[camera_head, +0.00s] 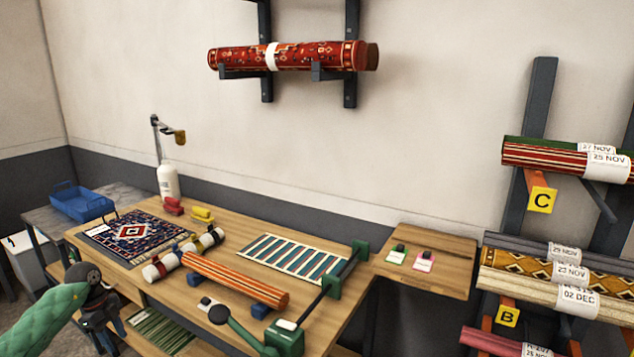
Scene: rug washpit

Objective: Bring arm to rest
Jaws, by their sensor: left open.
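My left gripper (112,326) shows at the lower left, at the end of my green-sleeved arm. It is open and I see nothing between its fingers. It hangs low in front of the wooden workbench (330,258), near its front left edge. My right gripper is not in view.
On the bench lie a patterned rug (135,236), an orange striped roll (235,279) on blue supports and a striped mat (293,262). Green roller brackets (284,340) stand at its right. A blue tray (82,203) is at the left; racks of rolls (560,266) are at the right.

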